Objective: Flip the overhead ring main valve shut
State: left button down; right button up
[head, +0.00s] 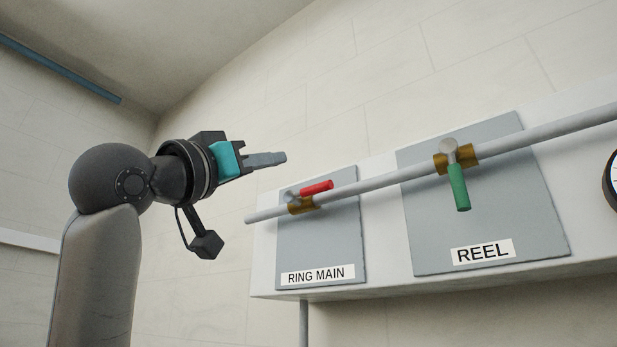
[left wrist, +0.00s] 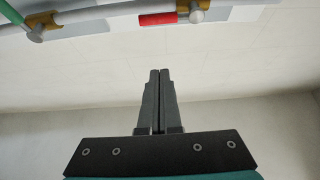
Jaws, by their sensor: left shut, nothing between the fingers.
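The ring main valve has a red handle (head: 317,187) on a brass body (head: 302,205), mounted on the pipe above the RING MAIN label (head: 317,275). The handle lies along the pipe, pointing right in the head view. It also shows at the top of the left wrist view as a red handle (left wrist: 158,19) with its brass body (left wrist: 190,8). My left gripper (head: 283,157) is shut and empty, above and to the left of the red handle and apart from it. In the left wrist view its two fingers are together (left wrist: 160,72). My right gripper is not in view.
A second valve with a green handle (head: 459,187) hanging down sits on the same pipe (head: 385,180) to the right, above the REEL label (head: 482,251). Part of a round gauge (head: 613,180) shows at the right edge. The space left of the pipe's end is free.

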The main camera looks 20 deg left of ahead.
pick_arm(q)
notch_tip(320, 180, up, 5)
jog(key=p, duration=0.5)
send_over(308, 191)
jog(key=s, duration=0.3)
jog(key=shift+w+d+f, duration=0.1)
jog(key=shift+w+f, duration=0.05)
jog(key=shift+f, duration=0.5)
jog(key=shift+w+d+f, duration=0.15)
jog(key=shift+f, duration=0.45)
jog(key=shift+w+d+f, duration=0.1)
jog(key=shift+w+f, duration=0.05)
jog(key=shift+f, duration=0.5)
